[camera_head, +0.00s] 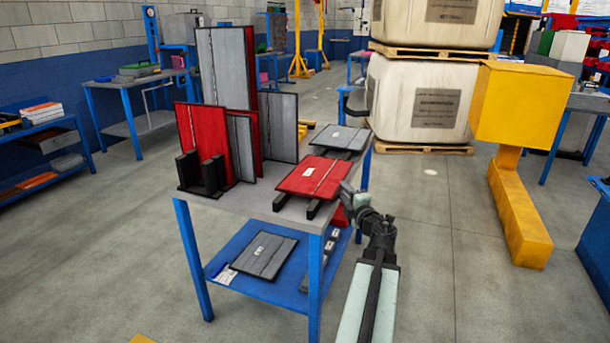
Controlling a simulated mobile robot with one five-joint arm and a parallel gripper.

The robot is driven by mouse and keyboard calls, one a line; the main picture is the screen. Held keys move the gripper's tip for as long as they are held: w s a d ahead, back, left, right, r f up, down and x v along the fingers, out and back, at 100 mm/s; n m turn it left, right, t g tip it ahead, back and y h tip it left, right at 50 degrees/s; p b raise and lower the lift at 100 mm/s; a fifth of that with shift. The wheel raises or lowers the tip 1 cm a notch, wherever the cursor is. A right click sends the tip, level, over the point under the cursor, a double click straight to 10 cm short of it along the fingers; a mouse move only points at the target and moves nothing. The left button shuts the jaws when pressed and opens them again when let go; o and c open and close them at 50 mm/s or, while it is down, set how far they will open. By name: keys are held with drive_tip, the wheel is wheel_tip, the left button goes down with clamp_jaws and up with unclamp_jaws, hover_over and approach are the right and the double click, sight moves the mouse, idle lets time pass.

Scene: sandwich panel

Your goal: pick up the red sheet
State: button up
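A red sheet (308,181) with a small white label and a pale stripe lies flat on dark bars on the grey-topped blue table. Another red sheet (196,132) stands upright at the table's left, behind a dark rack (200,174). My gripper (346,190) is at the right edge of the flat red sheet, near its front right side. I cannot tell whether it touches the sheet, or whether its fingers are open or shut.
Several grey sheets (281,126) stand upright on the table (240,200); a grey sheet (338,138) lies behind the red one. The lower shelf holds a grey sheet (264,254). A yellow post (518,205) and stacked white containers (420,100) stand right; floor between is clear.

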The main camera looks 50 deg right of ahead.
sight(338, 185)
drive_tip(key=x, duration=0.5)
drive_tip(key=shift+w+d, duration=0.2)
drive_tip(key=shift+w, duration=0.05)
drive_tip(key=shift+s, duration=0.1)
clamp_jaws()
drive_tip(key=shift+a, duration=0.1)
idle(1.0)
